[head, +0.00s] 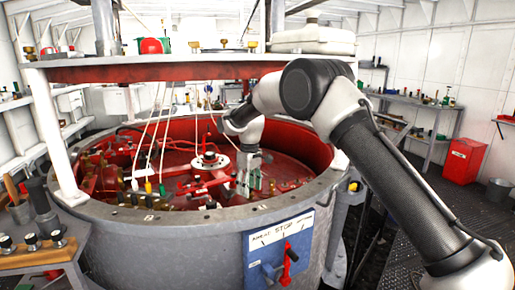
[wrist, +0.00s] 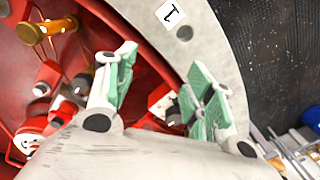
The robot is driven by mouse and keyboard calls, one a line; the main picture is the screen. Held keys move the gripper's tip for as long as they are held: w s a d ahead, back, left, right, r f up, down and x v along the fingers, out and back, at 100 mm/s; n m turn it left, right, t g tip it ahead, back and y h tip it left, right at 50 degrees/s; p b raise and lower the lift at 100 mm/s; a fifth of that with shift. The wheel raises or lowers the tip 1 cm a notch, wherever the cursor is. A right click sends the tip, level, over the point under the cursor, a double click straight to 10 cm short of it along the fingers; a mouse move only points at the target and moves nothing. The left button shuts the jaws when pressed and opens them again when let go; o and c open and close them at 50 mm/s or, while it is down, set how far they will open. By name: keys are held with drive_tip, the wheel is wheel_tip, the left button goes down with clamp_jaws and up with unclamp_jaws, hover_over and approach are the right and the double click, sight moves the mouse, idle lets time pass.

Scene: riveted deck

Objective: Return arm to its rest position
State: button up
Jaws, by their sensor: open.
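My gripper (head: 249,184) hangs inside the large round grey tank (head: 190,245), over its red interior. In the wrist view my gripper (wrist: 165,88) shows two green-padded fingers spread apart with nothing between them. The tank's grey rim (wrist: 215,55) passes just beyond the fingers there. My arm reaches in from the right over the tank's rim, bent at a high elbow, under or beside the overhead shelf; I cannot tell how close it is.
A red-edged shelf (head: 190,71) on white posts spans above the tank. White cords hang from it. A blue panel with a red lever (head: 287,265) is on the tank's front. A tool bench (head: 40,255) stands left; a red cabinet (head: 463,160) and bucket (head: 498,190) stand right.

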drive_tip(key=s+d+r+m+t, duration=0.1)
drive_tip(key=s+d+r+m, duration=0.25)
drive_tip(key=d+r, duration=1.1)
drive_tip(key=s+d+r+m+t, duration=0.1)
drive_tip(key=s+d+r+m, duration=0.1)
drive_tip(key=s+d+r, duration=0.75)
drive_tip(key=s+d+f+m+t, duration=0.1)
drive_tip(key=s+d, duration=0.4)
drive_tip(key=s, duration=0.4)
drive_tip(key=s+d+f+m+t, duration=0.1)
drive_tip(key=s+d+m, duration=0.1)
drive_tip(key=s+d, duration=0.3)
drive_tip(key=s+d+f+m, duration=0.2)
drive_tip(key=s+d, duration=0.3)
drive_tip(key=s, duration=0.8)
drive_tip(key=shift+s+d+t, duration=0.25)
drive_tip(key=shift+t, duration=0.15)
